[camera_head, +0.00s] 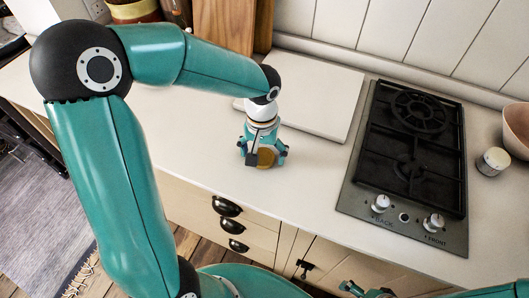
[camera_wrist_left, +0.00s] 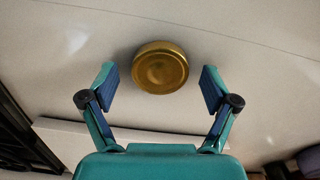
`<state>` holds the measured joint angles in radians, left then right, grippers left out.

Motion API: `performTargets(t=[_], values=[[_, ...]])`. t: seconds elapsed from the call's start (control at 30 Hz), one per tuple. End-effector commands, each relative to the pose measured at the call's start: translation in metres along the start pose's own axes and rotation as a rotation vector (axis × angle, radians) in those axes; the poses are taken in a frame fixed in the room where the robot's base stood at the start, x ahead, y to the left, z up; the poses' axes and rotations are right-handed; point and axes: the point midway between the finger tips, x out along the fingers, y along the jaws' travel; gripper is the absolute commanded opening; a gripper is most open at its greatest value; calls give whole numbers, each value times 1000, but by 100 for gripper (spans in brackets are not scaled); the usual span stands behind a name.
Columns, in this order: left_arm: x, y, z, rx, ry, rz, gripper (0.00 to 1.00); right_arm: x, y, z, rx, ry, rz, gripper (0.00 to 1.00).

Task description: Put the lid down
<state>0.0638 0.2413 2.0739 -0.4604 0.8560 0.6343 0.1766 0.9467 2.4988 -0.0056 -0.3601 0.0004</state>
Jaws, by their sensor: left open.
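The lid is a round, gold-coloured disc (camera_head: 266,158) on the white counter, near its front edge. In the left wrist view the lid (camera_wrist_left: 160,68) lies in the gap between the fingertips, with space on both sides. My left gripper (camera_head: 264,153) points down at the counter over the lid, and its fingers are spread and not touching it. Its open fingers also show in the left wrist view (camera_wrist_left: 158,82). My right gripper (camera_head: 367,291) shows only partly at the bottom edge of the head view; its jaws are unclear.
A white board (camera_head: 318,97) lies on the counter behind my left gripper. A black gas hob (camera_head: 408,165) is to the right, with a small white jar (camera_head: 493,161) and a pink bowl (camera_head: 517,128) beyond. Wooden boards (camera_head: 222,22) stand at the back. Counter left of the gripper is clear.

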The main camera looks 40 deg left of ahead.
Motion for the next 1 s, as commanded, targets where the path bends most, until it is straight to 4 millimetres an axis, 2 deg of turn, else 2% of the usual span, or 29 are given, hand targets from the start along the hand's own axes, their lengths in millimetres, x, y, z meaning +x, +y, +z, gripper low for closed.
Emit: performTargets(t=[0.27, 0.37, 0.7, 0.83, 0.9, 1.0], values=[[-10, 0, -1, -1, 3, 1, 87, -2, -1, 0, 0, 0, 0, 96], [-24, 0, -1, -1, 6, 1, 87, -2, -1, 0, 0, 0, 0, 96], [-92, 0, -1, -1, 5, 2, 87, -2, -1, 0, 0, 0, 0, 96], [-110, 0, -1, 0, 4, 1, 87, -2, -1, 0, 0, 0, 0, 96], [-117, 0, -1, 3, 3, 1, 91, -1, 0, 0, 0, 0, 0, 96], [-129, 2, -3, 30, 7, 0, 91, 7, 2, 0, 0, 0, 0, 96]])
